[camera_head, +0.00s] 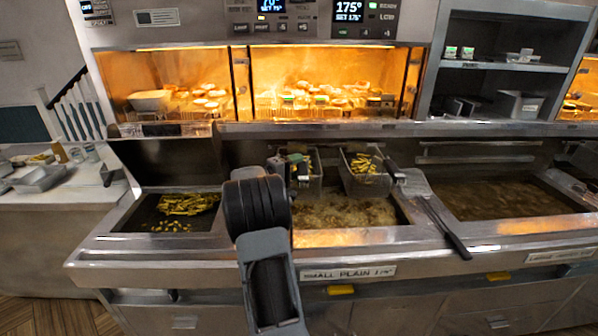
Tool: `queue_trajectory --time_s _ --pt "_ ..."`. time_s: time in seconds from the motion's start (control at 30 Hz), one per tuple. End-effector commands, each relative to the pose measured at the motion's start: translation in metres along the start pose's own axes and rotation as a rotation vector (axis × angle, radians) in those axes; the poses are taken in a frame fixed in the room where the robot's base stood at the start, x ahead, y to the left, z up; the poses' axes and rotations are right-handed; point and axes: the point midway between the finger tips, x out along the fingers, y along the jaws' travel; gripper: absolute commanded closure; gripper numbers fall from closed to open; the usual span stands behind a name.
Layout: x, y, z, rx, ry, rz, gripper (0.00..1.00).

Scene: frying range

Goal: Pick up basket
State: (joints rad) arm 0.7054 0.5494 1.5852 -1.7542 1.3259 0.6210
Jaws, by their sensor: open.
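Two wire fry baskets hang over the middle fryer vat. The right basket (366,181) holds yellow fries, and a dark handle shows at its right. The left basket (314,176) is partly hidden by my arm and gripper, so its contents are hard to make out. My gripper (298,164) is small in view, just past my dark arm joint, at the left basket's near left side. It is open. I cannot tell whether it touches the left basket.
Bubbling oil fills the middle vat (345,214). Loose fries lie in the left tray (150,206). A dark-handled scoop (432,205) lies across the divider to the right vat (505,199). Lit warming shelves (320,121) stand behind. A side counter (60,222) is at left.

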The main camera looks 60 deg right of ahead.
Motion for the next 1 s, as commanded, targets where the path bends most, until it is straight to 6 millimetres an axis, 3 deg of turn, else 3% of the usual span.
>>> queue_trajectory --time_s 0.33,0.9,1.0 --pt "0.0054 -0.0006 -0.0004 0.001 0.002 0.0 0.46" --pt "0.0052 -0.0005 -0.0002 0.0 0.001 -0.001 1.0" --pt "0.0051 -0.0006 -0.0002 0.0 0.001 -0.001 1.0"
